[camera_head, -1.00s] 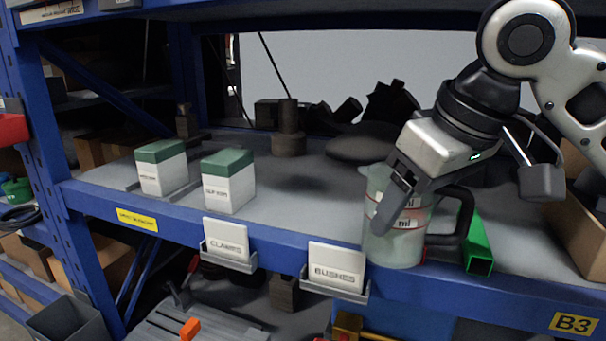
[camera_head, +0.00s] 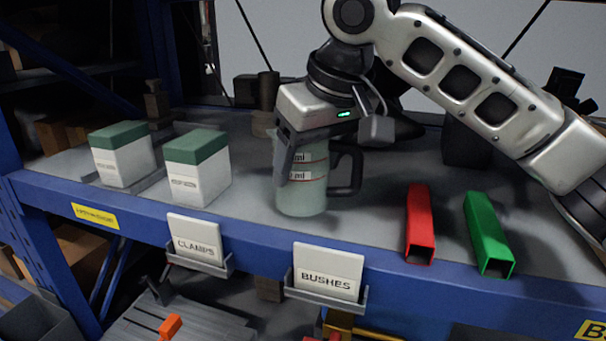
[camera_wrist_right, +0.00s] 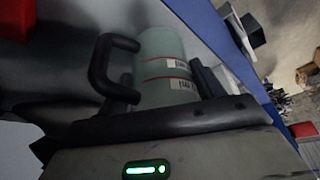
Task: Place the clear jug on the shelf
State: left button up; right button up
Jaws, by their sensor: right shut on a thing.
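The clear jug (camera_head: 304,187) is a translucent greenish measuring jug with red-lined ml labels and a black handle on its right. It stands upright at the shelf (camera_head: 385,190), over the grey surface behind the "BUSHES" label; I cannot tell whether its base touches. My right gripper (camera_head: 288,165) comes down from above and is shut on the jug near its rim. One finger shows on the jug's left front. The right wrist view shows the jug (camera_wrist_right: 165,75) between the fingers, its handle to the left. My left gripper is not in view.
Two white boxes with green tops (camera_head: 197,170) stand left of the jug. A red square tube (camera_head: 419,225) and a green one (camera_head: 487,232) lie to the right. Dark parts stand behind. Label holders (camera_head: 325,278) line the blue front edge (camera_head: 262,240). Grey surface between jug and red tube is clear.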

jog(key=shift+d+f+b, duration=0.1)
jog(key=shift+f+b, duration=0.35)
jog(key=shift+f, duration=0.35)
jog(key=shift+s+r, duration=0.15)
jog(key=shift+r, duration=0.05)
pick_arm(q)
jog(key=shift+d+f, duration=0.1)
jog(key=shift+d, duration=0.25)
pick_arm(e)
jog(key=shift+f, duration=0.15)
jog(key=o, duration=1)
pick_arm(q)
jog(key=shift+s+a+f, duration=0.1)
